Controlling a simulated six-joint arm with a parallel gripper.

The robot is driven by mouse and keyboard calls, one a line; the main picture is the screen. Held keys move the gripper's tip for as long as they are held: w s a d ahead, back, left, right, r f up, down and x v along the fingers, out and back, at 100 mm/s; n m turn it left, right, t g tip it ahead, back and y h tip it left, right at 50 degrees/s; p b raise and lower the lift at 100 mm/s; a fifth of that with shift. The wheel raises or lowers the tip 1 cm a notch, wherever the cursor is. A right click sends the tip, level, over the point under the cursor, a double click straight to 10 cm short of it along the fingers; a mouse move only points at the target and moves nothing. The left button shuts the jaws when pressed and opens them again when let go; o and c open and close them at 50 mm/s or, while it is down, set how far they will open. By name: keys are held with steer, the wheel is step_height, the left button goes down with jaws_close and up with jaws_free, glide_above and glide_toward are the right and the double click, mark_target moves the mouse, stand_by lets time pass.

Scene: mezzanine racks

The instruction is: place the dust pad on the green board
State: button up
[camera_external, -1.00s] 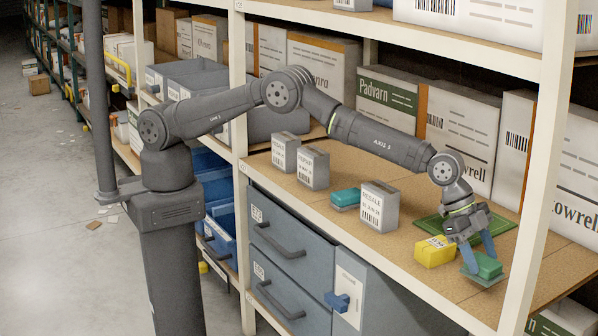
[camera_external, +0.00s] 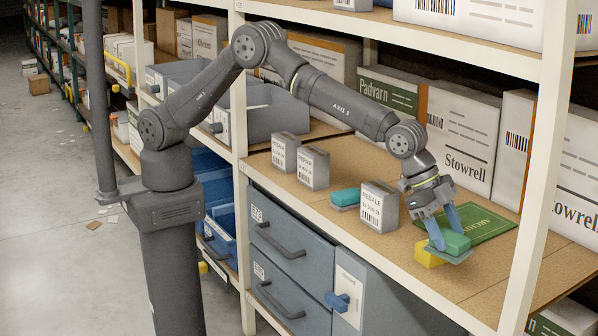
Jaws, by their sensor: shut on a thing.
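The green dust pad (camera_external: 456,243), with a pale grey underside, is held between the blue fingers of my gripper (camera_external: 448,238). My gripper is shut on it, near the shelf's front. The green board (camera_external: 485,222), with lettering on it, lies flat on the shelf behind and to the right of the pad. The pad and fingers hide the board's near left part. The pad looks raised, but its exact height is hard to tell.
A yellow block (camera_external: 425,257) sits close to the pad, partly hidden by it. A grey carton (camera_external: 379,208) stands left of my gripper. A teal pad (camera_external: 345,198) and two grey cartons (camera_external: 313,168) are farther left. A white upright (camera_external: 541,190) bounds the right.

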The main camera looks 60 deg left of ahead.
steer(key=w+a+n+t+y, duration=0.1)
steer(key=w+a+n, duration=0.3)
steer(key=w+a, duration=0.55)
steer(key=n+t+y, duration=0.1)
steer(key=n, duration=0.2)
glide_above(441, 225)
step_height(441, 225, down, 6)
steer(key=shift+s+r, duration=0.15)
steer(key=shift+f, duration=2.05)
steer(key=shift+f, duration=0.15)
steer(key=o, duration=1.3)
